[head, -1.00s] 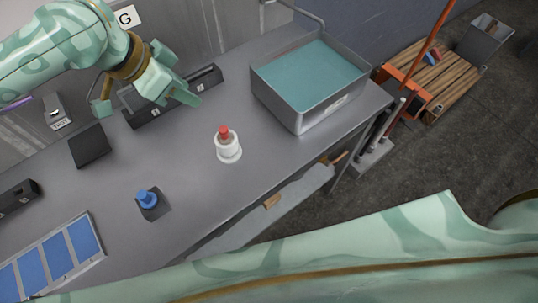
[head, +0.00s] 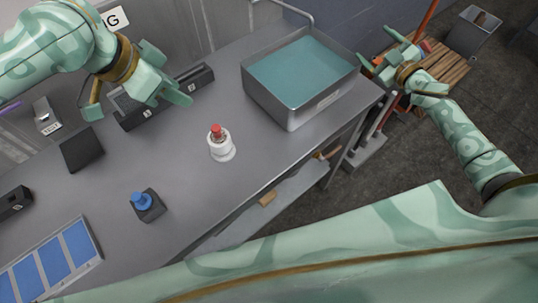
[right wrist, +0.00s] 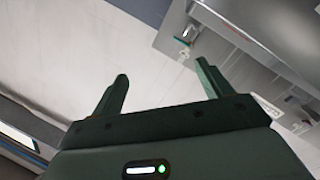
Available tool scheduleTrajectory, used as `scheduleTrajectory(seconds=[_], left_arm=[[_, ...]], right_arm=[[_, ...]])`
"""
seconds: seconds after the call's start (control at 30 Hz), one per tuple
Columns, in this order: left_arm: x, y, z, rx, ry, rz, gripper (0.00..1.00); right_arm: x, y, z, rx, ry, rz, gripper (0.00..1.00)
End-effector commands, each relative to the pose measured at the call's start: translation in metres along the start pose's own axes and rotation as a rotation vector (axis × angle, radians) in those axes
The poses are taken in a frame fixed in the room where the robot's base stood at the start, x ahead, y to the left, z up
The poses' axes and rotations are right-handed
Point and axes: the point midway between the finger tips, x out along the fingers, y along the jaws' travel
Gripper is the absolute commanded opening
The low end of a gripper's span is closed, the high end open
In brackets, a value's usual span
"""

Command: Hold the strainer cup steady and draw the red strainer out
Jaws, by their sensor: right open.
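The white strainer cup (head: 222,152) stands upright on the grey workbench, near its middle in the head view. The red strainer (head: 216,132) sits in the cup, its red top showing above the rim; its lower part is hidden. My left gripper (head: 135,98) is open and empty, above the back of the bench, left of and behind the cup. My right gripper (head: 378,48) is open and empty, beyond the bench's right end, far from the cup. Its two spread fingers (right wrist: 163,88) show in the right wrist view with nothing between them.
A metal basin with a teal inside (head: 302,65) stands right of the cup. A blue knob on a dark base (head: 141,202) and a blue-panelled tray (head: 98,254) lie front left. Dark boxes (head: 190,83) line the back. The bench around the cup is clear.

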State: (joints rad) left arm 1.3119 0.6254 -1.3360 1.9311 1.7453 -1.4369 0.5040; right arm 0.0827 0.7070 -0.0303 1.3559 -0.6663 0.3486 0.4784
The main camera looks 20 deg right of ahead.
Motion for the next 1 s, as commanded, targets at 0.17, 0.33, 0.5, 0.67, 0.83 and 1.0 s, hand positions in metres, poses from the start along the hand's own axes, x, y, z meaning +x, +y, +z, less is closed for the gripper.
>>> scheduleTrajectory(seconds=[0.17, 0.33, 0.5, 0.67, 0.83, 1.0], left_arm=[[0.0, 0.0, 0.0, 0.0, 0.0, 0.0, 0.36], [0.0, 0.0, 0.0, 0.0, 0.0, 0.0, 0.36], [0.0, 0.0, 0.0, 0.0, 0.0, 0.0, 0.36], [0.0, 0.0, 0.0, 0.0, 0.0, 0.0, 0.36], [0.0, 0.0, 0.0, 0.0, 0.0, 0.0, 0.36], [0.0, 0.0, 0.0, 0.0, 0.0, 0.0, 0.36]], right_arm=[[0.014, -0.097, -0.085, 0.172, 0.145, -0.17, 0.78], [-0.013, -0.203, -0.139, 0.354, 0.129, -0.32, 0.78], [-0.063, -0.292, -0.17, 0.492, -0.002, -0.443, 0.78], [-0.104, -0.34, -0.187, 0.556, -0.11, -0.528, 0.78], [-0.122, -0.36, -0.196, 0.58, -0.161, -0.57, 0.78], [-0.108, -0.371, -0.197, 0.581, -0.165, -0.573, 0.78]])
